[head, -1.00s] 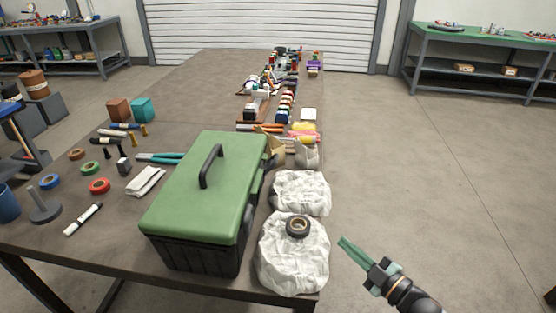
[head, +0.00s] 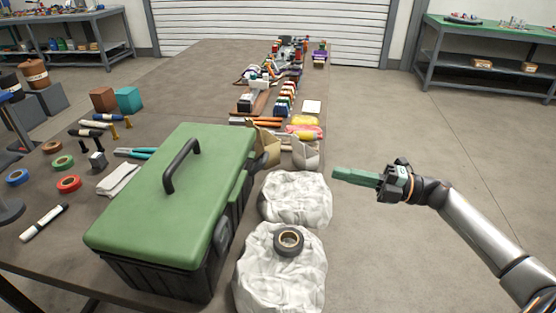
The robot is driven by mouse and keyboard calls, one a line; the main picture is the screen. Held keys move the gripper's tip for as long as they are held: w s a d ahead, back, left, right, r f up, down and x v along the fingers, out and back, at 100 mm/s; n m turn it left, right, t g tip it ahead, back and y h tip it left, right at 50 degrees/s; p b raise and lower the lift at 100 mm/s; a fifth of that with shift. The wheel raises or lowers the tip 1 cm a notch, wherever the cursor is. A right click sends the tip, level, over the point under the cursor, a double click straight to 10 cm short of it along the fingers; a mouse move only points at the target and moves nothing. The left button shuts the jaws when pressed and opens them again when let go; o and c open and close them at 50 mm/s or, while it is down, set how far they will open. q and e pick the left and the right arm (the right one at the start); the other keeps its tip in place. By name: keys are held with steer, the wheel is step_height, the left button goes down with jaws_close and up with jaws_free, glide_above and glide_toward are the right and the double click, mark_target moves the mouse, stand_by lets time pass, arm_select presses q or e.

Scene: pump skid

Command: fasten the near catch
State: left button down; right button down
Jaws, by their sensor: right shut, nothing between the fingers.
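The toolbox (head: 180,190) has a green lid with a dark handle and a black body, and stands on the near part of the table with its lid down. Its catches are on the right side, which I see only at a steep angle, so I cannot tell how the near catch stands. My right gripper (head: 336,174) is shut and empty. It is in the air to the right of the toolbox, near the table's right edge and beside the farther white bag, apart from the toolbox. My left gripper is not in view.
Two crumpled white bags lie between the toolbox and the table edge: a farther one (head: 296,198) and a nearer one (head: 265,265) with a dark tape roll (head: 289,241) on it. Tape rolls, a marker (head: 43,222) and a folded cloth (head: 117,179) lie left of the toolbox.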

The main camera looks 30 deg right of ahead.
stand_by(0.3)
arm_select(q)
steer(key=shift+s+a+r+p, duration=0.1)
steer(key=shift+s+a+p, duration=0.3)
steer(key=shift+p, duration=0.3)
arm_select(e)
steer(key=x, duration=1.4)
